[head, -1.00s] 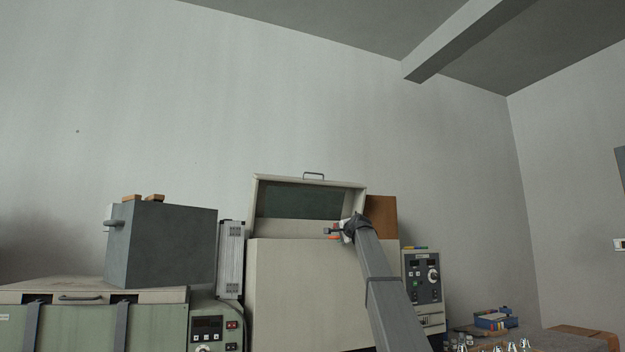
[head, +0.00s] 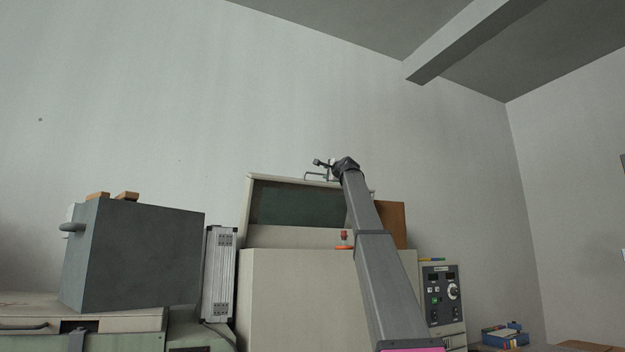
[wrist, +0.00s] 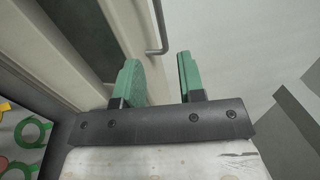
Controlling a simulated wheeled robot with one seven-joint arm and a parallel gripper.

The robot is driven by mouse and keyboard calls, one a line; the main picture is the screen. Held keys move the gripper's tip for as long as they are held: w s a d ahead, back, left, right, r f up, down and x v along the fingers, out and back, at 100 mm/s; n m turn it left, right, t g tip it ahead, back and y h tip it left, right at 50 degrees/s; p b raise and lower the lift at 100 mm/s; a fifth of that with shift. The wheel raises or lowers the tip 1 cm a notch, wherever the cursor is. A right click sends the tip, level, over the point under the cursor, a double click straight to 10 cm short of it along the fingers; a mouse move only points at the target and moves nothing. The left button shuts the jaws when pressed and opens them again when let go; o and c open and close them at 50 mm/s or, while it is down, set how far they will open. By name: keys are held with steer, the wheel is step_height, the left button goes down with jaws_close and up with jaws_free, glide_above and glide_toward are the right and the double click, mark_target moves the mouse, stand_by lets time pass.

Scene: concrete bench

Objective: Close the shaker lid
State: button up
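The shaker (head: 300,295) is a large beige box. Its lid (head: 252,205) stands raised, with a dark window (head: 290,204) and a metal handle (head: 308,177) on its top edge. My gripper (head: 322,164) is up at the lid's top edge, by the handle. In the wrist view the two green fingers of my gripper (wrist: 160,78) stand apart with nothing between their tips. The thin handle (wrist: 161,28) shows just beyond the gap, and the lid's pale frame (wrist: 95,40) is left of it. I cannot tell whether a finger touches the lid.
A dark grey box (head: 135,255) with wooden blocks on top stands at left. A silver case (head: 219,272) is beside the shaker. A control unit (head: 442,295) stands at right, with a blue box (head: 503,336) beyond. The wrist view shows green rings (wrist: 32,130) at left.

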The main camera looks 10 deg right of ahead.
mark_target(318, 174)
steer(key=x, duration=1.1)
steer(key=shift+w, duration=0.1)
jaws_close()
